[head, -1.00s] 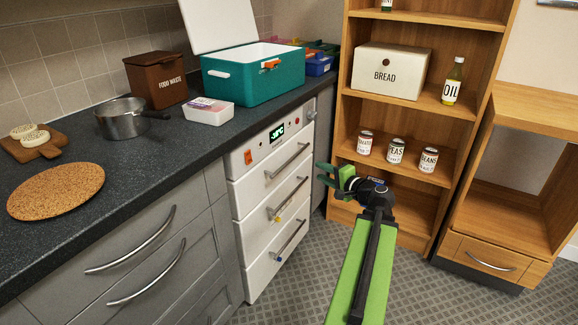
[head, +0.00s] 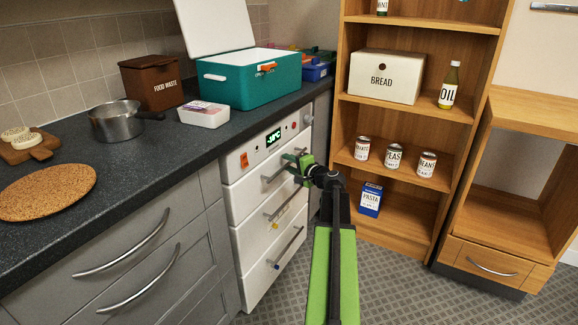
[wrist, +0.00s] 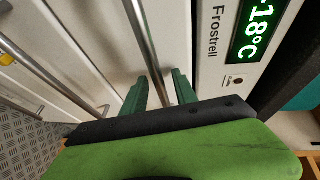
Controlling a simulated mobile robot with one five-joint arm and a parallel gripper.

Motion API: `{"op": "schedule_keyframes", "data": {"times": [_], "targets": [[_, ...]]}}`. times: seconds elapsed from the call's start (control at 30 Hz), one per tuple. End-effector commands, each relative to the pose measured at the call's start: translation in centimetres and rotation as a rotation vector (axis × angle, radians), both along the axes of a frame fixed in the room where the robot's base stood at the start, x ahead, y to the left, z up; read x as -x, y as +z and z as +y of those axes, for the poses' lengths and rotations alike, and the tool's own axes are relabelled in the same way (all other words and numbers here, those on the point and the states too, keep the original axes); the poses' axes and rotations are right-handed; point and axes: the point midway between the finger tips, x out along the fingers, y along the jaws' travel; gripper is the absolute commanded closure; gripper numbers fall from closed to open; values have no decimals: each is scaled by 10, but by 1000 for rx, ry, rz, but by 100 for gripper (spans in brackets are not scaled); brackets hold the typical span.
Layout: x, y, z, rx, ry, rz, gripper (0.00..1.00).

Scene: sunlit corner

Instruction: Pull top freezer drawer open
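The white freezer has several drawers under a control panel (head: 268,140), whose green display reads -18°C. The top drawer (head: 245,192) looks closed, its front in line with the drawers below. Its bar handle (head: 268,180) also shows in the wrist view (wrist: 146,35). My gripper (head: 291,163) is at the right part of this handle. In the wrist view my two green fingers (wrist: 158,92) are apart, one on each side of the bar, with gaps visible. Whether either finger touches the bar is unclear; my green gripper body hides the bar's near end.
Lower drawer handles (head: 286,208) stick out below, one with a yellow tag. The worktop (head: 75,180) edge runs above the freezer. A wooden shelf (head: 400,235) with cans and a blue pasta box (head: 370,200) stands right. The patterned floor (head: 410,285) in front is clear.

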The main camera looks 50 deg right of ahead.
Motion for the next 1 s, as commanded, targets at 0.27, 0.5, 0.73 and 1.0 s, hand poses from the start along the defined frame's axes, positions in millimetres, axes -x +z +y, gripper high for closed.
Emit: {"op": "schedule_keyframes", "data": {"times": [0.27, 0.5, 0.73, 1.0], "targets": [[0, 0, 1, 0, 1, 0, 77], [0, 0, 1, 0, 1, 0, 100], [0, 0, 1, 1, 2, 0, 100], [0, 0, 1, 1, 2, 0, 100]]}}
